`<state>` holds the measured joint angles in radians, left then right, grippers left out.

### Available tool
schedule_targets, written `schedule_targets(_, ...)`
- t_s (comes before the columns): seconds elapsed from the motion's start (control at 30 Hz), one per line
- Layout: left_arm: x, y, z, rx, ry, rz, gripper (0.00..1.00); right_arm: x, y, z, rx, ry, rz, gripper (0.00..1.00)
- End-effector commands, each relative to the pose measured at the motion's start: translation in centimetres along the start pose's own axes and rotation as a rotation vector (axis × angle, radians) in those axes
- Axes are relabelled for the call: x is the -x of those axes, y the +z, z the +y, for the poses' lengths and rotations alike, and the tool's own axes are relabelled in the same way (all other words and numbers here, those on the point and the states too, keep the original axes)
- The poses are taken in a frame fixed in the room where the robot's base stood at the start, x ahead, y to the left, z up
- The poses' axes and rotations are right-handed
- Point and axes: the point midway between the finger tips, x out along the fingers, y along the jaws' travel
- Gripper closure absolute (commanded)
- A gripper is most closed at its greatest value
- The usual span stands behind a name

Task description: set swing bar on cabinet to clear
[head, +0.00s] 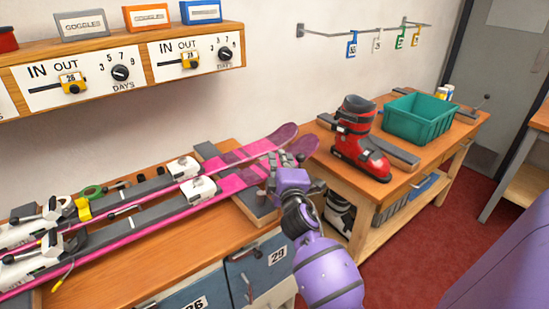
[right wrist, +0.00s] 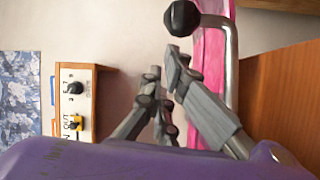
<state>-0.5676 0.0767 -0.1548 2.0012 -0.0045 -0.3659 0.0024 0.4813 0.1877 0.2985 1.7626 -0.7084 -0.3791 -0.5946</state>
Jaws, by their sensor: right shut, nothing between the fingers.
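Under the bench, a blue-grey cabinet front (head: 262,268) carries the number 29. A thin upright bar (head: 249,287) shows on its left part, and a dark handle (head: 243,253) lies above it. I cannot tell which of these is the swing bar. My right gripper (head: 293,178) is over the bench near the ski tips, above and apart from the cabinet. In the right wrist view its fingers (right wrist: 168,92) are shut and empty. Just beside them is a bent metal bar (right wrist: 229,60) with a black ball knob (right wrist: 181,18). My left gripper is out of view.
Two pink skis (head: 140,218) with bindings lie along the bench. A dial shelf (head: 110,75) runs above on the wall. A red ski boot (head: 356,140) and a green bin (head: 418,118) stand on the right bench. Red floor (head: 405,250) is clear in front.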

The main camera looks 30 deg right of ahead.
Motion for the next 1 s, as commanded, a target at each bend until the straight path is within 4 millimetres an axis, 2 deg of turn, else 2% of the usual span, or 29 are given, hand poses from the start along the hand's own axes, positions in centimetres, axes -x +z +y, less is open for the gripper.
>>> schedule_targets(0.13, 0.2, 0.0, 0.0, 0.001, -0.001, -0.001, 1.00, 0.3, 0.7, 0.0, 0.000, 0.000, 0.000, 1.00)
schedule_targets(0.43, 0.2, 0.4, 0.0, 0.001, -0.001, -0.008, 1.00, 0.3, 0.7, -0.1, 0.000, -0.001, 0.000, 1.00)
schedule_targets(0.7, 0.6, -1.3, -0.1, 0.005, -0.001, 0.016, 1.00, 1.9, 2.0, 0.7, -0.001, 0.003, 0.000, 1.00)
schedule_targets(1.0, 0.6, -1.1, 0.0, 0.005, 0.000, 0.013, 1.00, 2.0, 2.1, 0.3, 0.000, -0.001, 0.000, 1.00)
